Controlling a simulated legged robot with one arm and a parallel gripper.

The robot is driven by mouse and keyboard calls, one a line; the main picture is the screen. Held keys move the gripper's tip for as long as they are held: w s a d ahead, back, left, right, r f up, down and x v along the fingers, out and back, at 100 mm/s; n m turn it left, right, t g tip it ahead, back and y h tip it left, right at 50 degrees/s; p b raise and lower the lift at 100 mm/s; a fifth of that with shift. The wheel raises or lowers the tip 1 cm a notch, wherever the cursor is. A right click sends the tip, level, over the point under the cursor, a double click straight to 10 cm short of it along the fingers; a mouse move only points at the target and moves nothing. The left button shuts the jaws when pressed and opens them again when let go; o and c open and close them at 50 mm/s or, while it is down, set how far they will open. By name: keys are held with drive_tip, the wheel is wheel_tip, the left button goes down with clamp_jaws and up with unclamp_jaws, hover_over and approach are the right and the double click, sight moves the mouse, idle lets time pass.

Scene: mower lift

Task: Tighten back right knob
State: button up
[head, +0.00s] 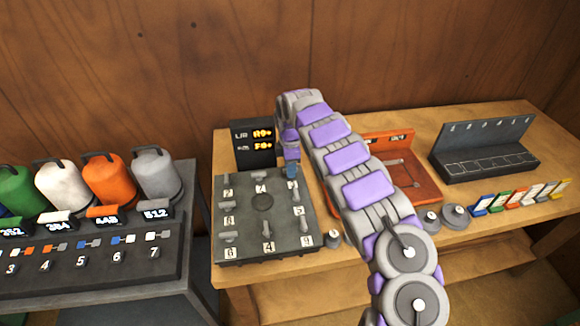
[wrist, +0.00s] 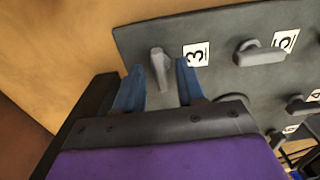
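The grey knob board (head: 240,247) lies on the wooden table with several grey lever knobs and numbered labels. My gripper (head: 291,173) is above its back right corner and hides the knob there in the head view. In the wrist view that knob (wrist: 160,68), beside a label 3 (wrist: 196,54), is between the blue fingertips of my gripper (wrist: 161,72). The fingers are apart, one on each side of the knob, with visible gaps. The neighbouring knob (wrist: 258,52) by label 5 is to the right, clear of the fingers.
A dark display box (head: 254,146) with orange readouts stands behind the board. An orange tray (head: 420,180) and a dark slotted rack (head: 486,150) are to the right. Round grey weights (head: 456,217) and coloured tags (head: 515,198) lie near the front edge. A bottle stand (head: 90,270) is left.

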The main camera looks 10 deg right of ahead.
clamp_jaws()
idle(0.3)
drive_tip(key=shift+r+p, duration=0.15)
drive_tip(key=shift+p, duration=0.15)
drive_tip(key=shift+a+r+m+p, duration=0.15)
drive_tip(key=shift+m+p, duration=0.3)
drive_tip(key=shift+m, duration=0.25)
drive_tip(key=shift+m+p, duration=0.95)
drive_tip(key=shift+m, duration=0.25)
drive_tip(key=m+p, duration=0.2)
drive_tip(key=m, duration=0.2)
drive_tip(key=shift+w+m, duration=0.1)
drive_tip(key=shift+m, duration=0.2)
drive_tip(key=m+p, duration=0.1)
drive_tip(key=m, duration=0.3)
drive_tip(key=shift+p, duration=0.35)
drive_tip(key=m+p, duration=0.1)
drive_tip(key=m, duration=0.4)
drive_tip(key=shift+m, duration=0.4)
